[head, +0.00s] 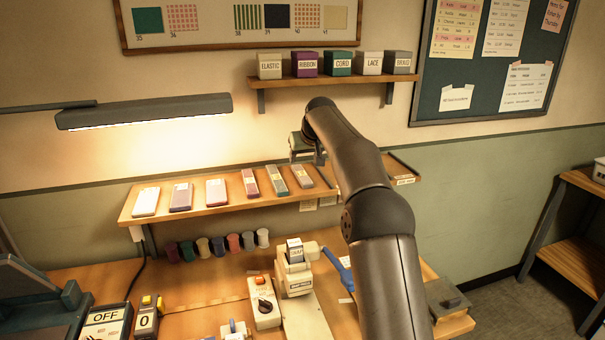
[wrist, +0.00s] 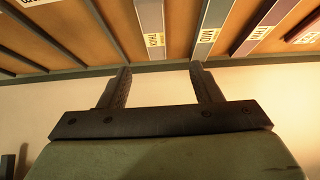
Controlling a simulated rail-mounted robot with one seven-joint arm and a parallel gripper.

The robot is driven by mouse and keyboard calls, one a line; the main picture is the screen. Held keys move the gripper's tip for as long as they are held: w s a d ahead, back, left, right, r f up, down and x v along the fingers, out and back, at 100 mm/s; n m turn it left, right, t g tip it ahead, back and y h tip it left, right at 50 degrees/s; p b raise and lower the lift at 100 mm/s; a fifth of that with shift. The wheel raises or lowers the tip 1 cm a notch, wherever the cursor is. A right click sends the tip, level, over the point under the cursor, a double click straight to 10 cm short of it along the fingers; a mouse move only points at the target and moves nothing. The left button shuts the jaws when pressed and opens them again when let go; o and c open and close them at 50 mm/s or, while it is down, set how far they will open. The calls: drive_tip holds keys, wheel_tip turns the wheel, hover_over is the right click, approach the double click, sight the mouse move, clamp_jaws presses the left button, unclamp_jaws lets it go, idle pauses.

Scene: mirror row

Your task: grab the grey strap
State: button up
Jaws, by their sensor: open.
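The grey strap (head: 301,176) lies on the sloped wooden shelf, right of a teal-grey strap (head: 277,180). In the wrist view the grey strap (wrist: 150,22) shows its front end with a small yellow label, ahead of my gripper and nearer its left finger. My gripper (wrist: 162,75) is open and empty, with its fingertips just short of the shelf's front edge and apart from the strap. In the head view my gripper (head: 317,160) is partly hidden by my arm, above the shelf's right part.
Thin dark dividers split the shelf (wrist: 75,22) into slots. A teal-grey strap (wrist: 210,20) and a purple one (wrist: 265,22) lie close on the right in the wrist view. Above, an upper shelf (head: 330,82) holds labelled boxes. Below, a bench carries spools (head: 220,246) and a pale machine (head: 294,272).

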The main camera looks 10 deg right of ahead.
sight(302, 174)
drive_tip(key=p+x, duration=0.1)
drive_tip(key=x, duration=0.2)
drive_tip(key=shift+w+f, duration=0.2)
drive_tip(key=shift+w, duration=0.1)
drive_tip(key=x, duration=0.1)
drive_tip(key=p+x, duration=0.1)
drive_tip(key=x, duration=0.1)
drive_tip(key=p+x, duration=0.1)
drive_tip(key=x, duration=0.1)
drive_tip(key=shift+s+d+f, duration=0.25)
drive_tip(key=shift+d+f, duration=0.1)
drive_tip(key=shift+f, duration=0.2)
drive_tip(key=c, duration=1.1)
